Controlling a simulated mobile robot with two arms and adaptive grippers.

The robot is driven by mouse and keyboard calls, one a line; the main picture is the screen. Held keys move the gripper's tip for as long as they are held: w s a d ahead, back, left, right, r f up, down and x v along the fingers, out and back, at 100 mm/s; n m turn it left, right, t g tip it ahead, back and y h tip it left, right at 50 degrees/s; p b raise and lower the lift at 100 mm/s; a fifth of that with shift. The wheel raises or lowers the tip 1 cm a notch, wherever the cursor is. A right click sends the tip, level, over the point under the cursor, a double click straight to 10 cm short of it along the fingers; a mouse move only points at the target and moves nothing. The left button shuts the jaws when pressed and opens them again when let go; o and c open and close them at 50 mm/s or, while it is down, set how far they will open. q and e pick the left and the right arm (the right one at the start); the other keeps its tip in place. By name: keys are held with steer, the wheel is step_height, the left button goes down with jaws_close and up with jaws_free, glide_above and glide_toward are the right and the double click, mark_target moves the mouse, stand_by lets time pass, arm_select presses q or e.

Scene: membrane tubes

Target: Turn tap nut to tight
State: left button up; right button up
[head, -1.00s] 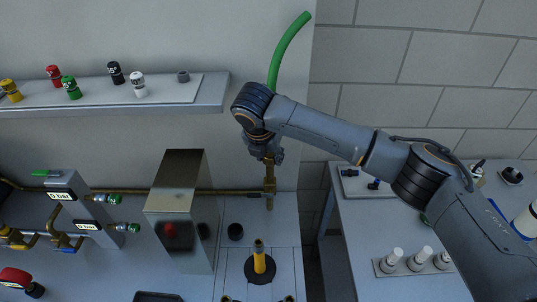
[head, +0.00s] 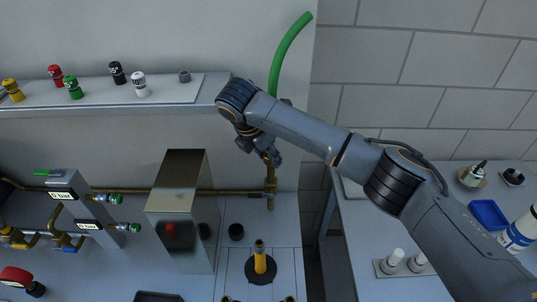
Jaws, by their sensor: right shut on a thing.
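My right arm reaches in from the right, and its right gripper (head: 268,157) points down at the top of the upright brass tap pipe (head: 270,183) by the back wall. The gripper is shut around the tap nut at the upper end of this pipe. The nut itself is mostly hidden by the fingers. A green hose (head: 289,52) rises behind the wrist. My left gripper is not in view.
A shelf (head: 215,90) with small coloured caps lies left of the wrist. A steel box (head: 178,185) stands left of the pipe. White-topped bottles (head: 393,259) are on the right bench.

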steer(key=shift+w+m+g, duration=0.1)
steer(key=shift+m+g, duration=0.2)
steer(key=shift+m, duration=0.5)
steer(key=o, duration=1.2)
steer(key=shift+h, duration=0.3)
steer(key=shift+a+r, duration=0.1)
steer(key=v, duration=1.1)
steer(key=shift+r, duration=0.4)
